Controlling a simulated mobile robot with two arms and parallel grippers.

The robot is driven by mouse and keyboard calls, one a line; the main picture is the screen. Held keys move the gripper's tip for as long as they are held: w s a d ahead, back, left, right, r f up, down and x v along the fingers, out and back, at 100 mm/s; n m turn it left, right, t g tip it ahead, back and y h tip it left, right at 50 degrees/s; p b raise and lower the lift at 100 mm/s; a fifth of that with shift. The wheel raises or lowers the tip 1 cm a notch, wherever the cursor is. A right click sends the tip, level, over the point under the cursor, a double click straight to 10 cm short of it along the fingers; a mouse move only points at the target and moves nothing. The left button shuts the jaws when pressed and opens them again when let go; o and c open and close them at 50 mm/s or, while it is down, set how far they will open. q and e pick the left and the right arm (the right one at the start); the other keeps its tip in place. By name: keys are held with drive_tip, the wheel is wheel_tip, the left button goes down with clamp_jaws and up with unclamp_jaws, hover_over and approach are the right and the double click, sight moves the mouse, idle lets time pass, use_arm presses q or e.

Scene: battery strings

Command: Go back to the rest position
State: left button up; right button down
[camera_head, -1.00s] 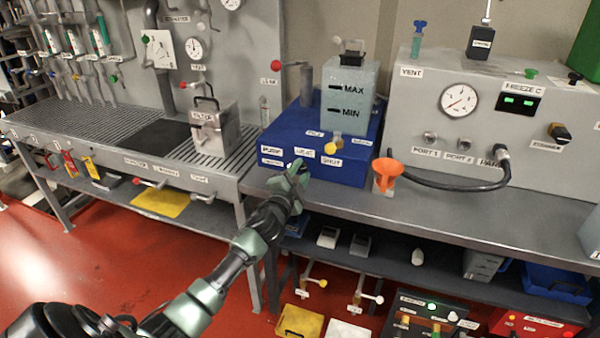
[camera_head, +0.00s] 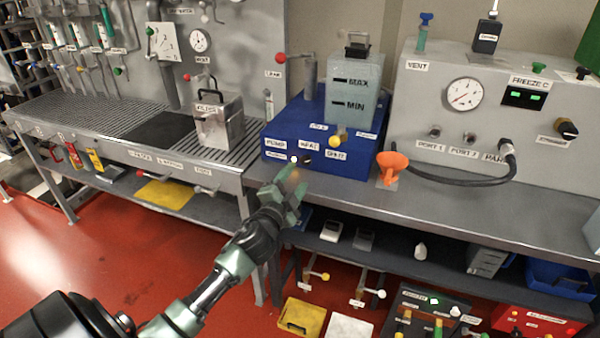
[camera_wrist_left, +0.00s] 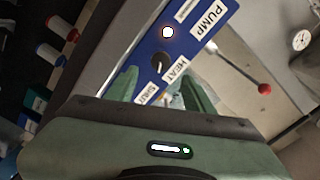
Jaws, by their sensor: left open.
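My left gripper (camera_head: 283,188) is open and empty, just in front of and below the front face of the blue unit (camera_head: 292,137). In the left wrist view, the open fingers (camera_wrist_left: 160,90) point at the blue panel. That panel carries the labels PUMP, HEAT and a partly hidden third one. A white-lit round button (camera_wrist_left: 167,32) is by the PUMP label and a dark knob (camera_wrist_left: 159,63) by the HEAT label. The fingers look apart from the panel. My right gripper is not in any view.
A translucent tank (camera_head: 352,92) marked MAX and MIN stands on the blue unit. A lidded metal box (camera_head: 219,122) is to the left. The bench edge lies close to my left arm.

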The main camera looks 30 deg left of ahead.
use_arm(q)
drive_tip(key=shift+s+d, duration=0.1)
drive_tip(key=shift+s, duration=0.3)
drive_tip(key=shift+f, duration=0.1)
